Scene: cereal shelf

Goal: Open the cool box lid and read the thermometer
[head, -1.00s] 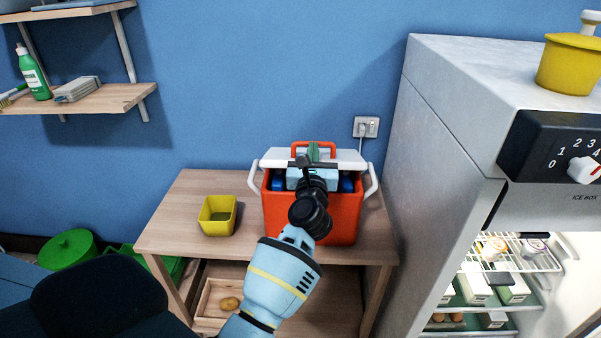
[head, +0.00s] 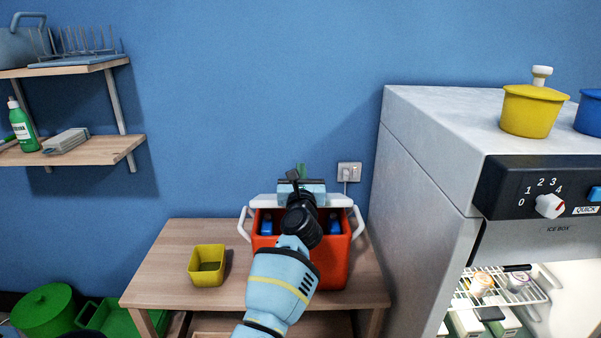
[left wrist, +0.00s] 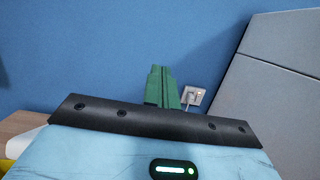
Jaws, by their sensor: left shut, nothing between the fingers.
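The red cool box (head: 334,266) stands on the wooden table, with white side handles. Its front is open to view, and blue items (head: 334,224) show inside. A white strip of the lid (head: 262,201) shows along the back of the opening; my arm hides its middle, so I cannot tell its exact angle. My left gripper (head: 302,170) is beyond the opening, pointing at the wall. Its green fingers are shut together and empty, as the left wrist view (left wrist: 162,88) also shows. No thermometer can be made out. My right gripper is not in view.
A yellow container (head: 207,265) stands on the table (head: 165,275) left of the box. A tall grey fridge (head: 420,170) rises close on the right. The blue wall with a socket (head: 349,172) is behind. Shelves hang at left, above green bins (head: 48,310).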

